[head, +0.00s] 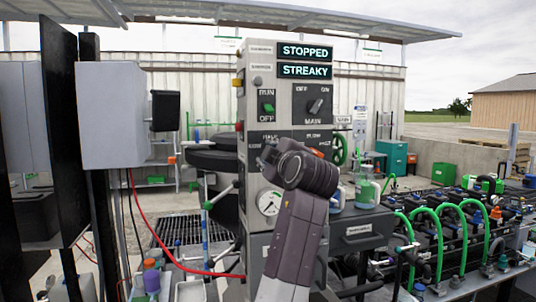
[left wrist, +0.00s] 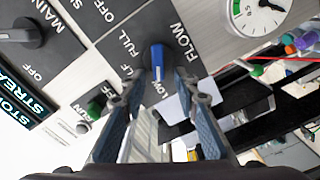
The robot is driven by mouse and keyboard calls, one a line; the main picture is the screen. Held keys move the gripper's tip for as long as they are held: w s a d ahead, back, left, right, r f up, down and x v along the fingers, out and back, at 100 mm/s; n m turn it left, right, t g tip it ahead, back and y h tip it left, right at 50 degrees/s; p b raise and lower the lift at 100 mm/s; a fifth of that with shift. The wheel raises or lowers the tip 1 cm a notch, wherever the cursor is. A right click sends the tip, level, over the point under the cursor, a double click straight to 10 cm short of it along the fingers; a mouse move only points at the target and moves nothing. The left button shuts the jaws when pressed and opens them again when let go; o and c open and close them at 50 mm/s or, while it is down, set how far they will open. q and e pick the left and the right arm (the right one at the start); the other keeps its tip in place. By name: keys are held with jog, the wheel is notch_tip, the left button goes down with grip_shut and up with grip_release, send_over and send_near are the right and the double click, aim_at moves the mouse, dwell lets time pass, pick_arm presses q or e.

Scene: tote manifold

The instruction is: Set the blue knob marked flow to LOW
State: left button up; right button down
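The blue flow knob (left wrist: 157,58) is on the dark panel plate beside the word FLOW. The wrist view is turned, with FULL to the knob's left and LOW just below it. The knob's long axis runs up and down in this picture, its lower end toward LOW; I cannot tell for sure which end is the pointer. My left gripper (left wrist: 159,82) is open, with its fingertips on either side of the knob's lower end and gaps visible. In the head view, an arm of mine hides the knob and the gripper's fingers. My right gripper is not in view.
The panel (head: 305,77) has STOPPED and STREAKY displays, a green RUN/OFF switch (head: 267,103) and a black MAIN knob (head: 316,106). A round gauge (head: 269,203) sits lower. A grey box (head: 113,115) stands left; green hoses (head: 433,235) and a spray bottle (head: 367,188) are right.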

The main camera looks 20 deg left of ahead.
pick_arm(q)
jog(key=shift+r, duration=0.1)
jog(key=s+d+m+p, duration=0.5)
jog(key=d+m+p, duration=0.1)
jog(key=m+p, duration=0.7)
jog(key=w+a+f+m+g+h+b, duration=0.1)
jog(key=w+f+m+h+b, duration=0.1)
jog(key=f, duration=1.5)
jog(key=w+a+f+m+g+h+b, duration=0.1)
jog(key=w+f+m+g+h, duration=0.1)
jog(key=f, duration=1.5)
jog(key=shift+w+f+m+b, duration=0.4)
jog(key=shift+w+m, duration=0.2)
jog(key=shift+w, duration=0.1)
jog(key=shift+o, duration=0.5)
jog(key=shift+a, duration=0.1)
